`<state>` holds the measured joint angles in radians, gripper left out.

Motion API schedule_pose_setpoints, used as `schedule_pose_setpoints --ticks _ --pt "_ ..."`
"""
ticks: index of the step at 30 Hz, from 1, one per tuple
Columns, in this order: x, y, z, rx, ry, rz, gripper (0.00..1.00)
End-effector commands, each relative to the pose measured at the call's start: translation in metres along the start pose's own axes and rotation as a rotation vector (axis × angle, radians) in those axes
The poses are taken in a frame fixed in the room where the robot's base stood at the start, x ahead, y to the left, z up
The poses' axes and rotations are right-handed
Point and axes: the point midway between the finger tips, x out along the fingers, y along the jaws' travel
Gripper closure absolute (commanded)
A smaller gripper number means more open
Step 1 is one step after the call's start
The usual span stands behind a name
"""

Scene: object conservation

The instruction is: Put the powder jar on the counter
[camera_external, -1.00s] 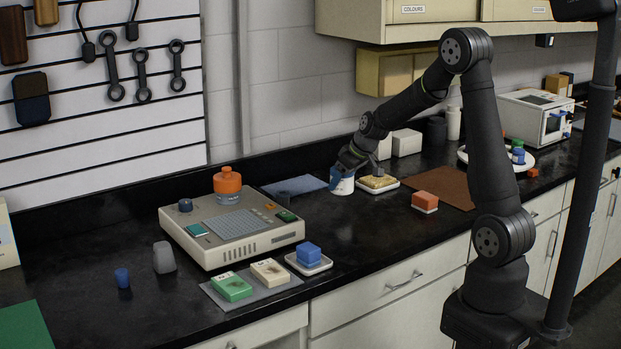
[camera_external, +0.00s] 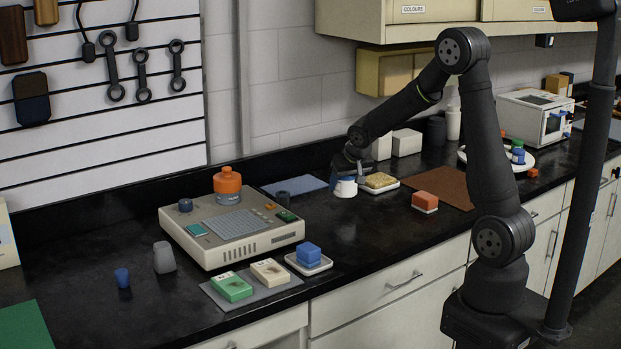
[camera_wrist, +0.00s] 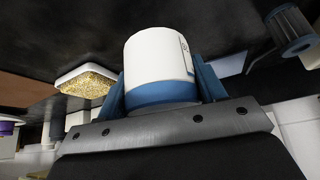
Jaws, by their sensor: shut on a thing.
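The powder jar (camera_external: 346,189) is white with a blue band at its top, near the middle of the counter (camera_external: 350,245) in the external view. In the wrist view the jar (camera_wrist: 158,57) sits between the two blue fingers of my gripper (camera_wrist: 162,92), with the blue band nearest the gripper. My gripper (camera_external: 338,178) is shut on it in the external view. The jar looks upright and low over the counter; I cannot tell if its base touches.
A white dish of golden grains (camera_external: 380,182) is close on the jar's right. A blue mat (camera_external: 310,183) and dark cup (camera_external: 283,197) lie to its left. An orange block (camera_external: 425,201) stands on the right. The counter in front is clear.

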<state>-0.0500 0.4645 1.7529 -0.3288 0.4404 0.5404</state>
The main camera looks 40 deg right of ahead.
Motion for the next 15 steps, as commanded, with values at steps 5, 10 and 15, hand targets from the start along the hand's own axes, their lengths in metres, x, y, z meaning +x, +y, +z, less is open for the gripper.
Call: schedule_pose_setpoints --ticks 5,10,15 --pt "-0.001 -0.0009 -0.003 0.05 0.001 0.028 0.65" --pt "-0.0013 -0.0009 -0.0036 0.064 0.0 0.036 0.65" --pt "-0.0017 0.0087 -0.0059 0.088 -0.002 0.048 0.65"
